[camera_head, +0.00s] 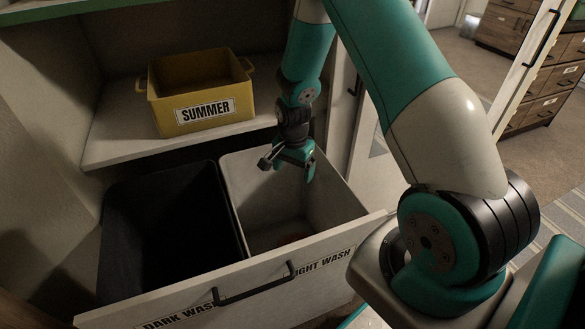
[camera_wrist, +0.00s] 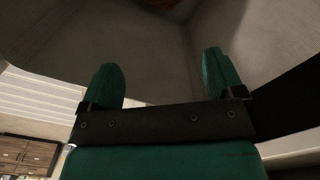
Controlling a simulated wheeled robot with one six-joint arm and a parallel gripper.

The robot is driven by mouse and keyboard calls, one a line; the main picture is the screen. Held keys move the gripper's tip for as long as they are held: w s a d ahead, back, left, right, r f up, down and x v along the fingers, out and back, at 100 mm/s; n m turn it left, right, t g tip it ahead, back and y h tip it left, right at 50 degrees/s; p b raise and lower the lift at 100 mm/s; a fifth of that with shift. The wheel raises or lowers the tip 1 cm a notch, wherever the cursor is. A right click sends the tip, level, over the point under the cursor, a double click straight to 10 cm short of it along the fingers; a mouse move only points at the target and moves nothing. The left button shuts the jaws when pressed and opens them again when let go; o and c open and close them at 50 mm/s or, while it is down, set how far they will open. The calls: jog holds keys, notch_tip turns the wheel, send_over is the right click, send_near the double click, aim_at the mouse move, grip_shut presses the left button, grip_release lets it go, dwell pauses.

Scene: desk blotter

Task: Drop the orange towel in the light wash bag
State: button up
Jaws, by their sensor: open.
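The light wash bag (camera_head: 265,185) is a pale grey bin in the pulled-out drawer, behind the partly hidden "LIGHT WASH" label. A small orange-brown patch, likely the orange towel (camera_head: 291,238), shows at the bottom of this bin, mostly hidden by the drawer front. A brownish patch also shows at the top edge of the wrist view (camera_wrist: 160,3). My gripper (camera_head: 288,169) is open and empty above the light bin, pointing down into it. In the wrist view its two green fingers stand apart (camera_wrist: 160,65) with nothing between them.
A black bin (camera_head: 165,225) sits left of the light bin, behind the "DARK WASH" label. The drawer front (camera_head: 250,285) has a dark handle (camera_head: 255,286). A yellow "SUMMER" box (camera_head: 200,95) stands on the shelf (camera_head: 120,130) behind. Wooden drawers (camera_head: 545,75) stand far right.

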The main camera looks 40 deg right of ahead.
jog(key=shift+o, duration=0.8)
notch_tip(320, 180, up, 6)
jog(key=p, duration=0.5)
jog(key=shift+f, duration=0.25)
jog(key=shift+r, duration=0.1)
notch_tip(320, 180, up, 17)
jog(key=p, duration=0.3)
jog(key=shift+r, duration=0.1)
